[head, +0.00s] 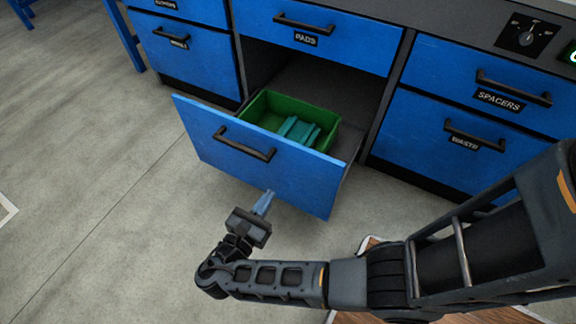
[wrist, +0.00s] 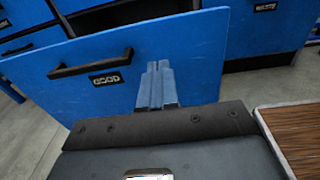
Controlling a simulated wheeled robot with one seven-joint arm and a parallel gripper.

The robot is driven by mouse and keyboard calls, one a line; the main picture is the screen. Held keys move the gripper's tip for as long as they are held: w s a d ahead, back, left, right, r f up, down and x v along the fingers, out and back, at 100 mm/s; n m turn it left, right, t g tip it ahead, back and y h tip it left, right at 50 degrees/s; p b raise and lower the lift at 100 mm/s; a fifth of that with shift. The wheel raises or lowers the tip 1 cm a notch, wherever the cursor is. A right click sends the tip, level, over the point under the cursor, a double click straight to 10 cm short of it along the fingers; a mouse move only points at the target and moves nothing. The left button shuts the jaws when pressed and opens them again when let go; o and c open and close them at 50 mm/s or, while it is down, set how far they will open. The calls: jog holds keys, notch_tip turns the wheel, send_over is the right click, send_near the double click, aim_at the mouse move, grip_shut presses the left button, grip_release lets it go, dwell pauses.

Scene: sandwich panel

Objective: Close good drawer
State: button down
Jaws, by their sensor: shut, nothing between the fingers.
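The good drawer (head: 262,165) is pulled out below the PADS drawer, with a blue front and a black bar handle (head: 244,144). A green bin (head: 325,121) with teal pieces (head: 299,131) sits inside it. In the wrist view its front (wrist: 205,50) fills much of the picture, with the GOOD label (wrist: 106,79) below the handle. My gripper (head: 266,196) is shut and empty, low in front of the drawer front and right of the handle. In the wrist view the fingertips (wrist: 155,66) overlap the drawer front; I cannot tell whether they touch it.
The closed PADS drawer (head: 340,37) is above. Closed SPACERS (head: 480,85) and WASTE (head: 425,135) drawers are to the right, and more closed blue drawers (head: 190,55) to the left. Grey floor (head: 100,180) is open at the left. A wood-topped piece (wrist: 300,140) lies at the right.

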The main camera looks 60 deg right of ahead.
jog(key=r, duration=0.1)
jog(key=b, duration=0.1)
send_near(296, 149)
jog(key=shift+h, duration=0.3)
jog(key=d, duration=0.7)
jog(key=shift+w+f, duration=0.2)
jog(key=shift+f, duration=0.05)
jog(key=shift+d, duration=0.1)
jog(key=shift+d, duration=0.25)
jog(key=w+d+b, duration=0.1)
jog(key=d+b, duration=0.9)
jog(key=d, duration=2.8)
jog(key=shift+w+b, duration=0.2)
jog(key=shift+b, duration=0.15)
jog(key=shift+s+r, duration=0.1)
jog(key=shift+r, duration=0.05)
